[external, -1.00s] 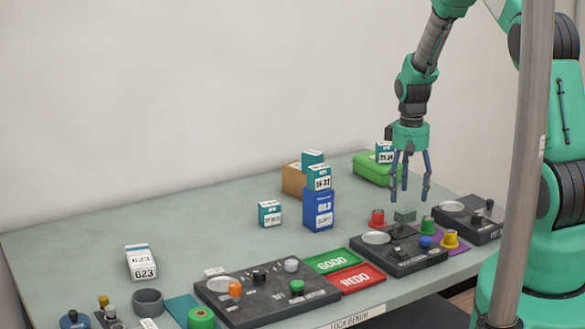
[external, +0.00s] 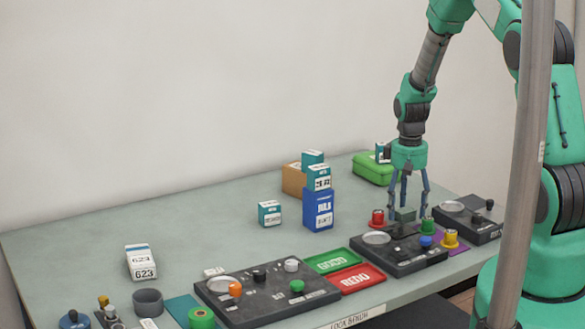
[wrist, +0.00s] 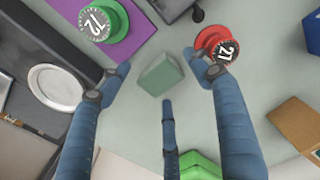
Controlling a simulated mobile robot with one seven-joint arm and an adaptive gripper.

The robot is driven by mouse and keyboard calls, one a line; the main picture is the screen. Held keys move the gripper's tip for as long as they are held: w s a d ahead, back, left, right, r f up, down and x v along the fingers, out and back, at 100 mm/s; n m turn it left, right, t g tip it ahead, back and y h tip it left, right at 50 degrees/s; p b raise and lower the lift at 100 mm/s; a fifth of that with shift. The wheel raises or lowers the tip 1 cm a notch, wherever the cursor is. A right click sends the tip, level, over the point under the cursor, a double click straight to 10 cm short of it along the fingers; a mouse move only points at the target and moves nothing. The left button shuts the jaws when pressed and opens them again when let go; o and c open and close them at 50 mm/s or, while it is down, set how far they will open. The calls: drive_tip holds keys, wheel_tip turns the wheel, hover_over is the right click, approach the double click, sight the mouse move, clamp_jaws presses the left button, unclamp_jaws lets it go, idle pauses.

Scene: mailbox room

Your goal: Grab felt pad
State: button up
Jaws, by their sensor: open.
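The felt pad appears to be the small grey-green block (external: 405,214) on the table behind the middle dark panel. In the wrist view the block (wrist: 160,75) lies between my spread fingers, not touching them as far as I can see. My gripper (external: 408,198) points straight down over it, with its three blue fingers open. It also shows in the wrist view (wrist: 160,85), empty. In the external view the fingers partly cover the block.
A red knob piece (external: 377,218) stands close left of the block, and a green one (external: 427,225) close right, on a purple mat (wrist: 117,30). The dark panel (external: 395,255) lies in front. A green box (external: 373,169) is behind. The table's left middle is clear.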

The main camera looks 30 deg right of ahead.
sight(406, 210)
drive_tip(key=shift+c, duration=0.3)
drive_tip(key=c, duration=1.1)
drive_tip(key=shift+r, duration=0.1)
wheel_tip(406, 210, up, 10)
drive_tip(key=p, duration=0.1)
idle(0.5)
